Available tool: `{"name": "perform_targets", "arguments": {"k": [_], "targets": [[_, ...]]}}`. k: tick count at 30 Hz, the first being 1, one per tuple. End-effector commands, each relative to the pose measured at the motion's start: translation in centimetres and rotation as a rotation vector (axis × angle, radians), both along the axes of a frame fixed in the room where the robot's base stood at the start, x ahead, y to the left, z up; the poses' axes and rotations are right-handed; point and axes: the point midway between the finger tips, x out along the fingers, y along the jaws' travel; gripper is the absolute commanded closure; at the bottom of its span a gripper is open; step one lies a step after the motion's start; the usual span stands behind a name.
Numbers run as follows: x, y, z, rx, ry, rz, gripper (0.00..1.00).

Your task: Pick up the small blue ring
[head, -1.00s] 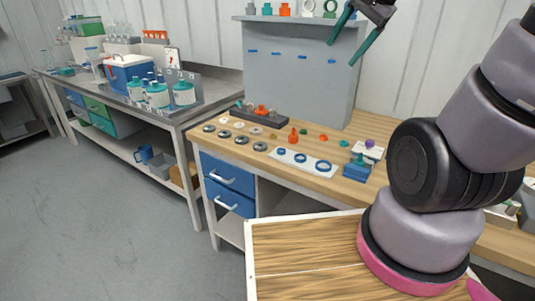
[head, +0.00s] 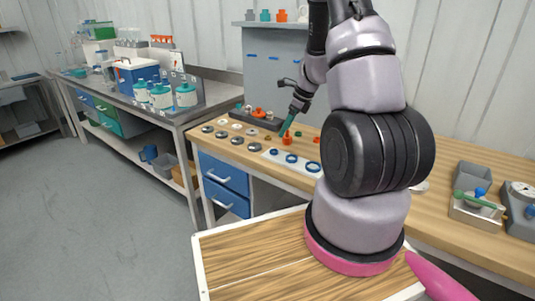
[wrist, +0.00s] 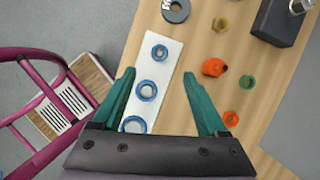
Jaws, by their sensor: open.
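The small blue ring (head: 273,151) lies at the left end of a white strip (wrist: 166,70) on the wooden bench. In the wrist view the small ring (wrist: 159,52) is the top one of three. A medium blue ring (wrist: 146,91) and a larger blue ring (wrist: 134,125) lie on the same strip. My gripper (wrist: 160,73) is open and empty, its teal fingers pointing down above the bench. The small ring shows just beyond the fingertips, between their lines. In the head view my gripper (head: 287,125) hangs behind the strip, near an orange piece.
The orange piece (wrist: 214,67) stands right of the strip, with a green ring (wrist: 247,82) and an orange ring (wrist: 231,118) nearby. Several grey metal rings (head: 237,140) lie left of the strip. A dark block (wrist: 282,22) with pegs stands beyond. A grey panel (head: 270,75) rises behind.

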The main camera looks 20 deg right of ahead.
Motion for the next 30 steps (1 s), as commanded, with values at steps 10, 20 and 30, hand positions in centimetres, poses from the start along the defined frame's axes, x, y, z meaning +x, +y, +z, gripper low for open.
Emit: {"name": "perform_targets", "arguments": {"k": [10, 20, 30], "targets": [[1.1, 1.3, -4.3, -0.001, 0.001, 0.002, 0.24], [2.0, 2.3, -8.2, 0.001, 0.002, 0.003, 0.24], [2.3, 2.7, -9.3, -0.001, -0.001, 0.005, 0.24]]}}
